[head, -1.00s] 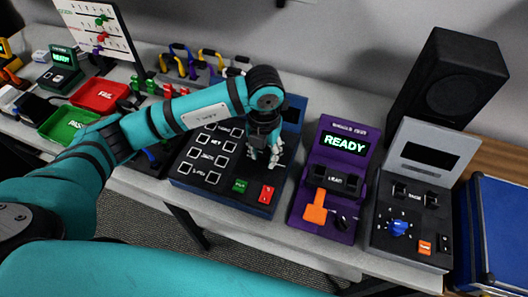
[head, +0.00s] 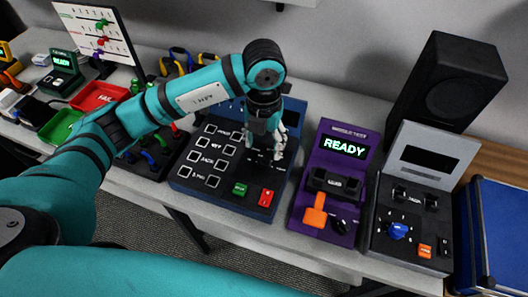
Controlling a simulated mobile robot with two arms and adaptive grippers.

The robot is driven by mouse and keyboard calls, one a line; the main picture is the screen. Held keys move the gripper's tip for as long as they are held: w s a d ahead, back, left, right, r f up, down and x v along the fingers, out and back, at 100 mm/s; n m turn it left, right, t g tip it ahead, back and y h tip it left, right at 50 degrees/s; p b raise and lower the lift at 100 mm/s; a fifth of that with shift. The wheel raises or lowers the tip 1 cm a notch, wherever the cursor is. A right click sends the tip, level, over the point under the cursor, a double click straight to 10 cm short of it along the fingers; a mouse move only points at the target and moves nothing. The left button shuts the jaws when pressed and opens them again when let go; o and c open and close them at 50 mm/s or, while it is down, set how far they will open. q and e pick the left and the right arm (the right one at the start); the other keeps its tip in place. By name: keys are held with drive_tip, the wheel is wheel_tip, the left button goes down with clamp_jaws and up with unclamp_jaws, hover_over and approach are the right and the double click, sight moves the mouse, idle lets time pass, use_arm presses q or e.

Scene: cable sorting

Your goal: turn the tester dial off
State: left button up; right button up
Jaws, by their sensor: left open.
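A grey tester (head: 414,170) with a dark blank display stands at the right of the bench. Its blue dial (head: 399,231) sits low on the left of the front, with small marks around it. A purple tester (head: 334,180) beside it reads READY and carries an orange lever (head: 315,212) and a small black knob (head: 340,226). My left gripper (head: 270,150) points down over the right part of a dark blue button panel (head: 226,194). It is open and empty, left of both testers and apart from the blue dial. My right gripper is not in view.
A black speaker (head: 446,84) stands behind the grey tester, and a blue case (head: 500,235) is at its right. Red (head: 97,95) and green (head: 60,127) trays and coloured cable clips lie at the left. The bench's front edge runs close below the testers.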

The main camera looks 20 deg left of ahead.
sight(264, 157)
use_arm(q)
wheel_tip(264, 157, up, 6)
idle(0.7)
